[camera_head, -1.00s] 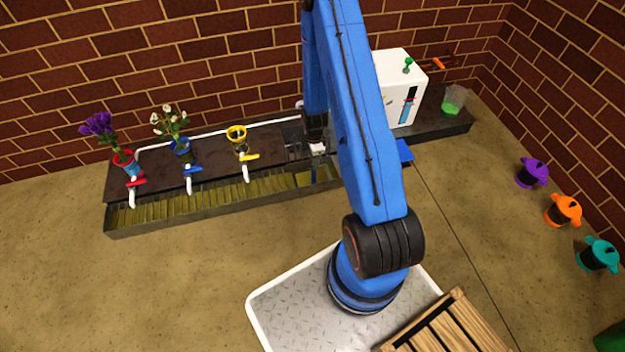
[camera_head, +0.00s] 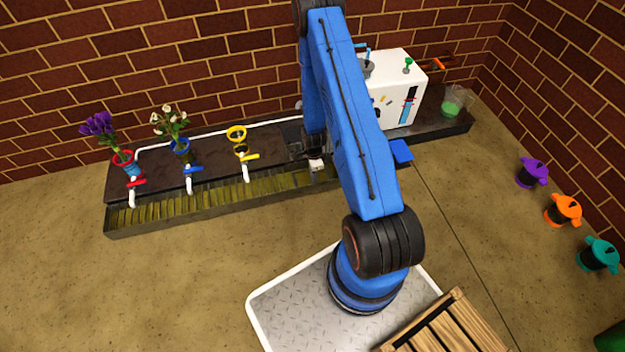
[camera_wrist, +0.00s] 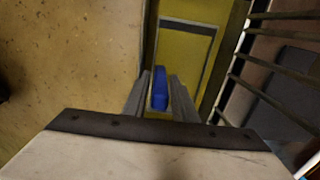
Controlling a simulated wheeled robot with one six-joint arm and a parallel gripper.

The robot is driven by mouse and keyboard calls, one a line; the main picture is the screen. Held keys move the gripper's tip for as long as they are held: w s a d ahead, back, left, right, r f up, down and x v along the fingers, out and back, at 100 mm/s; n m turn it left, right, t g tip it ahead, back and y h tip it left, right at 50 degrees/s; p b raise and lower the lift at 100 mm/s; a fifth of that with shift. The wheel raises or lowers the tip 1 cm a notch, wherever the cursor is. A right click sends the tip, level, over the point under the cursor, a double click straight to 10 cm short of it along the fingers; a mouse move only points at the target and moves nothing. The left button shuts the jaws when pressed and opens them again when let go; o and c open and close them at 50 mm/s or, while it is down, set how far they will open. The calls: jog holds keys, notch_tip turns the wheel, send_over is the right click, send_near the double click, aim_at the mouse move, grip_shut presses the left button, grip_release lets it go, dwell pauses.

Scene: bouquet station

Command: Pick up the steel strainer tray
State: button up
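My gripper (camera_wrist: 160,85) points down into the long trough, with its two grey fingers on either side of an upright blue tab (camera_wrist: 159,92). The fingers are very close to the tab, but I cannot tell whether they press on it. A yellow surface with a thin grey outline (camera_wrist: 187,42) lies below and beyond the tab. I cannot make out for certain which part is the steel strainer tray. In the head view my gripper (camera_head: 316,165) is at the trough's front, right of the yellow tap, and my arm hides much of that spot.
Dark metal bars (camera_wrist: 237,80) lie just right of the fingers. The trough (camera_head: 215,200) has red, blue and yellow taps along it, with flowers in holders behind two. A white box (camera_head: 400,75) and a green-filled beaker (camera_head: 453,100) stand at the right.

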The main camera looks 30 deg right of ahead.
jog(key=shift+f, duration=0.6)
grip_shut()
jog(key=shift+r, duration=0.15)
notch_tip(320, 180, up, 28)
dwell(1.9)
